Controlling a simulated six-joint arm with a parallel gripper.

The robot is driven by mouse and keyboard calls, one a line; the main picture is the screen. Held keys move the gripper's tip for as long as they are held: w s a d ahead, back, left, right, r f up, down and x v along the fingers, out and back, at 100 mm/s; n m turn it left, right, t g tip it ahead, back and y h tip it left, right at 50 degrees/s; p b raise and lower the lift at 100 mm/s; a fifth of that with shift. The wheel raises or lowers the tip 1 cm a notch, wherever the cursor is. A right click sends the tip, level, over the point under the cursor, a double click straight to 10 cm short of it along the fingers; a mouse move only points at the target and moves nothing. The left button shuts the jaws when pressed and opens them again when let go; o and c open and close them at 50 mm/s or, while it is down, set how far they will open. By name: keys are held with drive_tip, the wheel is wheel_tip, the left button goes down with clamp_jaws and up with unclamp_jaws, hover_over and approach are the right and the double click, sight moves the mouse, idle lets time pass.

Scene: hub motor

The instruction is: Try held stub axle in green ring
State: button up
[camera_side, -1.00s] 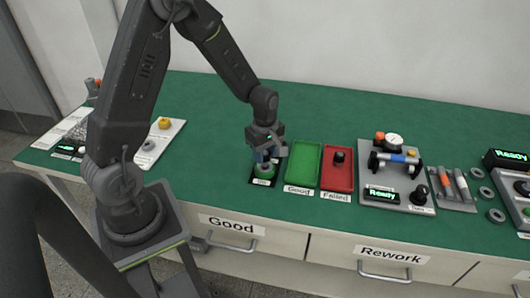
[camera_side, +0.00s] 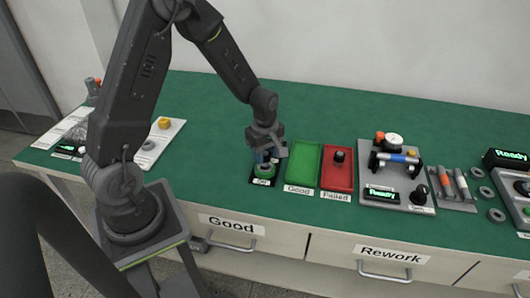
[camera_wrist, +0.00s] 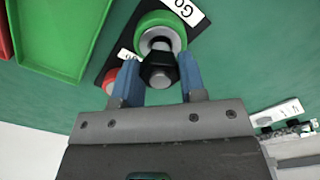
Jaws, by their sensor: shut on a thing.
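My gripper (camera_side: 268,154) is above the green ring (camera_side: 263,167) on its dark base plate. In the wrist view the blue fingers of my gripper (camera_wrist: 159,80) are shut on the stub axle (camera_wrist: 158,70), whose black end shows between them. A grey round part of it lies against the opening of the green ring (camera_wrist: 150,20), overlapping it in the picture. I cannot tell whether the axle's tip has entered the ring. A red ring (camera_wrist: 111,80) is partly hidden beside the left finger.
A green tray (camera_side: 303,163) labelled Good and a red tray (camera_side: 337,174) labelled Failed, with a black part in it, stand close on the right. Farther right is a grey fixture (camera_side: 391,200) with a dial. The green table behind my gripper is clear.

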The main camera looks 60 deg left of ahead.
drive_tip(key=shift+f, duration=1.2)
idle(1.0)
drive_tip(key=shift+r, duration=0.3)
idle(0.9)
drive_tip(key=shift+r, duration=0.4)
drive_tip(key=shift+r, duration=0.35)
drive_tip(key=shift+r, duration=0.35)
drive_tip(key=shift+r, duration=0.25)
drive_tip(key=shift+r, duration=1.85)
